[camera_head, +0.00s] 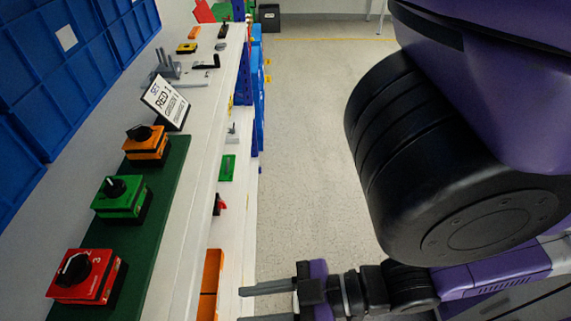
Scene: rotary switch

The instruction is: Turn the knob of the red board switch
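The red board switch (84,276) is a red box on a dark base at the near left. Its black round knob (74,268) has a pale pointer line, and white digits mark the red face. My gripper (245,304) is at the bottom centre, pointing left with its two grey fingers apart. Nothing shows between the fingers. It is well to the right of the red switch, off the shelf edge and not touching it. The lower finger is partly cut by the picture's bottom edge.
A green switch (120,197) and an orange switch (147,144) stand behind the red one on a dark green board (168,190). Blue bins (60,70) line the left wall. The floor (310,130) is clear.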

